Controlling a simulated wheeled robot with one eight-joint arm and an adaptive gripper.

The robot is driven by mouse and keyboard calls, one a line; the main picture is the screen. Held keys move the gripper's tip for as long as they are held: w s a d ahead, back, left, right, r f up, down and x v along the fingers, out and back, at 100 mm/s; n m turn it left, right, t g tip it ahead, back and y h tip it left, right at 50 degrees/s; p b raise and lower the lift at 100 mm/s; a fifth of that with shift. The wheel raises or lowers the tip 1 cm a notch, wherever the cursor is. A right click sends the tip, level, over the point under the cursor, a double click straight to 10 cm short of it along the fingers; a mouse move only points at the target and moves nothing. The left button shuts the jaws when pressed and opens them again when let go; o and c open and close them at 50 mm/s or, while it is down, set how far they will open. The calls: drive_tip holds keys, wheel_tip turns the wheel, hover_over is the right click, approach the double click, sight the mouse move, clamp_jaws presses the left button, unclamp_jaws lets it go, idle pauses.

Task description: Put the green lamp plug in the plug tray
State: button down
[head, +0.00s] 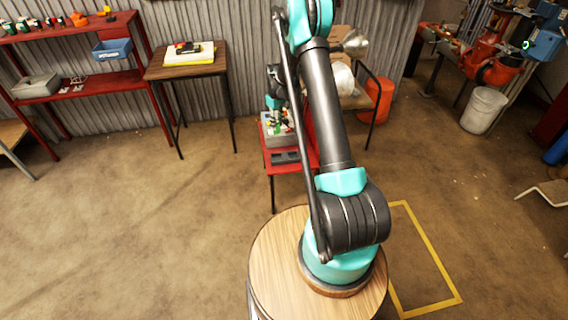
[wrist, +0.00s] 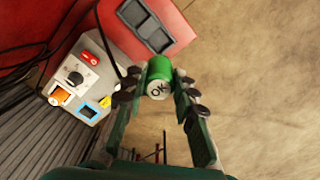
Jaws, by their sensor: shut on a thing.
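The green lamp plug (wrist: 160,70) is a short green cylinder with a pale end face marked "OK". In the wrist view it sits between the fingertips of my gripper (wrist: 159,82), which is shut on it. The plug tray (wrist: 146,26) is dark grey with square recesses, on the red table, beyond the plug and slightly to the left. No plug shows in its visible recesses. The tray also shows in the head view (head: 286,157), at the table's front. My gripper (head: 274,103) is small and partly hidden there, above the grey box; the plug cannot be made out.
A grey control box (wrist: 66,92) with a knob and red, orange, blue and yellow parts stands beside the tray on the red table (wrist: 178,27). Dark cables run near it. A wooden side table (head: 187,66) stands left. The floor between is clear.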

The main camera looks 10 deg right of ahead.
wheel_tip(320, 180, down, 19)
drive_tip(key=shift+f, duration=0.1)
idle(0.4)
drive_tip(key=shift+f, duration=0.1)
drive_tip(key=c, duration=1.2)
unclamp_jaws()
